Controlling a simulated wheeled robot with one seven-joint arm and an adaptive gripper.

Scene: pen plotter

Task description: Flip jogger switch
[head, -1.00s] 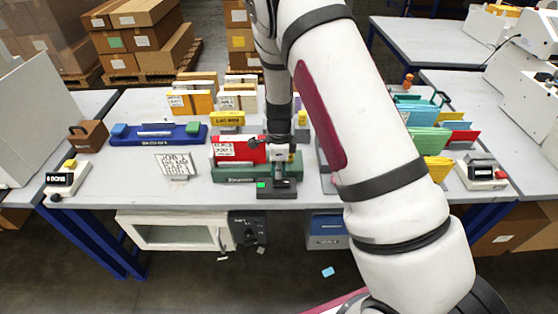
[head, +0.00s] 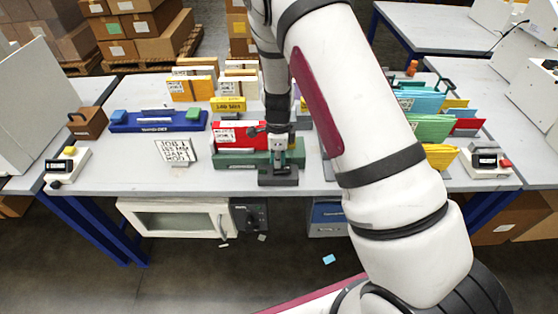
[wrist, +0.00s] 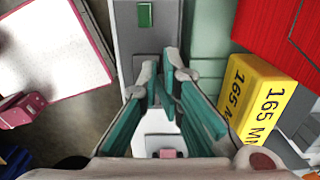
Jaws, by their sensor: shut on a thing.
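The jogger (head: 235,160) is a low green unit at the table's front middle, with a red job folder (head: 229,133) standing in it. Its grey control box (head: 278,178) is at its right end. In the wrist view the box is a grey panel (wrist: 144,45) with a green rectangle (wrist: 145,14). My gripper (head: 279,150) points down at this box, and it also shows in the wrist view (wrist: 165,72). Its fingers are nearly together over the panel, shut on the small switch, which they hide almost fully.
A yellow block marked 165 (wrist: 258,95) lies close to the right finger in the wrist view. Coloured folders (head: 432,128) stand to the right. The table is clear at front left.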

